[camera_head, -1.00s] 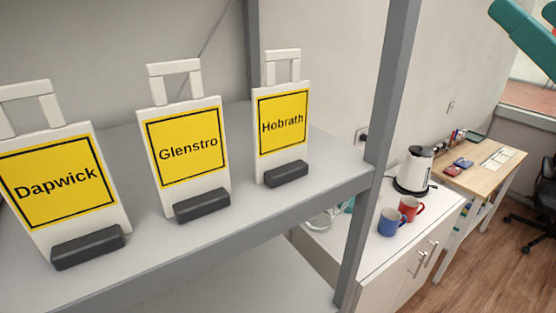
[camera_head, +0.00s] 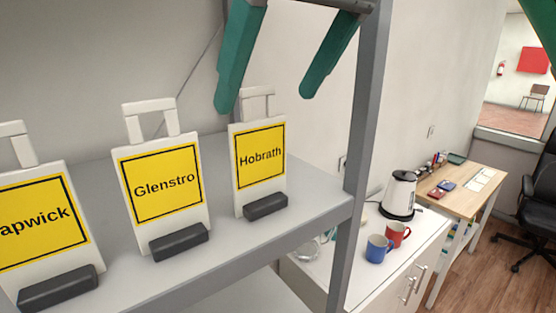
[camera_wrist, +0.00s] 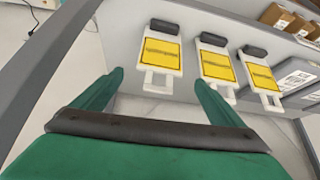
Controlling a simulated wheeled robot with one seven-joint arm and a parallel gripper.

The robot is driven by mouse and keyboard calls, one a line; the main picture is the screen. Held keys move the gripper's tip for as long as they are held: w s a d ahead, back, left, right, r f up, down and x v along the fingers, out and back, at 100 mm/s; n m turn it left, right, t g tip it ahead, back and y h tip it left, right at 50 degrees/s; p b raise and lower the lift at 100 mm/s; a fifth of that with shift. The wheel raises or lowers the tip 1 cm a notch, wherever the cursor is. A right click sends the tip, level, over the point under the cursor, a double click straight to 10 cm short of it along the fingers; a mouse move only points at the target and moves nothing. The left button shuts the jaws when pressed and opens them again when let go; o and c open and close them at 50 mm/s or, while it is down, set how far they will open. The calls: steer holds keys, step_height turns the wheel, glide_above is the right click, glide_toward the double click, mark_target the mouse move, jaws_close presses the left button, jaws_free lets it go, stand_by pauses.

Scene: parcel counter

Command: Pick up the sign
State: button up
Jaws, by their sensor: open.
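Three white signs with yellow faces, dark feet and loop handles stand upright in a row on a grey shelf (camera_head: 215,245). They read Hobrath (camera_head: 261,158), Glenstro (camera_head: 166,190) and, cut off by the left edge, "apwick" (camera_head: 38,225). My gripper (camera_head: 266,99) is open and empty, its green fingers at the Hobrath sign's handle height in the picture. In the wrist view, the Hobrath sign (camera_wrist: 161,51) shows upside down ahead of my gripper (camera_wrist: 159,77), its handle between the fingertips in the picture. I cannot tell the exact depth gap.
A grey shelf post (camera_head: 362,130) stands just right of the Hobrath sign. Beyond it, a white cabinet carries a kettle (camera_head: 399,192), a blue mug (camera_head: 378,248) and a red mug (camera_head: 397,234). Cardboard boxes (camera_wrist: 276,14) show in the wrist view.

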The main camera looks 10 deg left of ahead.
mark_target(261, 130)
steer(key=shift+m+g+h, duration=0.3)
steer(key=shift+m+h, duration=0.2)
steer(key=shift+h, duration=0.4)
steer(key=shift+s+d+x, duration=0.1)
steer(key=shift+s+x, duration=0.05)
steer(key=shift+x, duration=2.75)
steer(key=shift+s+d+x, duration=0.15)
steer(key=shift+s+x, duration=0.05)
steer(key=shift+x, duration=2.75)
steer(key=shift+f, duration=0.15)
steer(key=c, duration=1.6)
steer(key=shift+r, duration=0.55)
step_height(261, 130, up, 3)
steer(key=shift+f, duration=0.2)
steer(key=s+d, duration=1.1)
steer(key=d, duration=0.3)
